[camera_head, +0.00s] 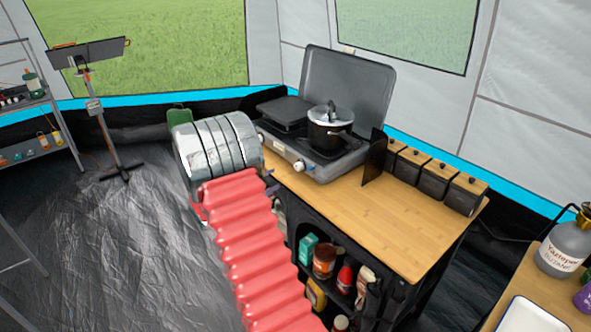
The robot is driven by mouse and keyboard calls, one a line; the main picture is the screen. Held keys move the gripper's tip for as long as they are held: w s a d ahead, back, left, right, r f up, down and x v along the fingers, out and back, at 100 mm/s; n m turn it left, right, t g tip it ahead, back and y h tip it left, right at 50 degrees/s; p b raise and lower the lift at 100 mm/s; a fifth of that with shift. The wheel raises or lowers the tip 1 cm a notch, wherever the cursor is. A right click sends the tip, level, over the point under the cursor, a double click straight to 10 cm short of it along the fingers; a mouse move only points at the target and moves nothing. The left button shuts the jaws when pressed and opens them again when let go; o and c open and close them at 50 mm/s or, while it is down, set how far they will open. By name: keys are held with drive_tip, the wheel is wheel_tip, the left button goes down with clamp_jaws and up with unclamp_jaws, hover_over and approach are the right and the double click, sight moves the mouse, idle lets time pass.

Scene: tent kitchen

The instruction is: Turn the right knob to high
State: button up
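A grey two-burner camp stove (322,170) with a raised lid (345,92) stands on the wooden counter. Its right knob (299,166) is a small pale knob on the front face, below the pot. It is too small to read its setting. Another knob (261,138) shows at the front left, close to my arm. A dark pot with a glass lid (328,134) sits on the right burner. My red and silver arm reaches up to the left of the stove's front. My gripper's fingers are hidden behind the silver arm section.
A flat dark griddle (285,112) covers the left burner. A black windscreen panel (375,158) stands at the stove's right, beside several black canisters with wooden lids (433,180). The wooden counter (385,220) is bare in front. Shelves below hold jars and bottles.

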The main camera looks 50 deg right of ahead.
sight(297, 169)
drive_tip(key=x, duration=1.3)
drive_tip(key=shift+d+f, duration=0.1)
drive_tip(key=shift+d, duration=0.3)
drive_tip(key=c, duration=0.8)
drive_tip(key=shift+s+d, duration=0.15)
drive_tip(key=shift+d, duration=0.15)
drive_tip(key=shift+a+f, duration=0.1)
drive_tip(key=shift+a, duration=0.25)
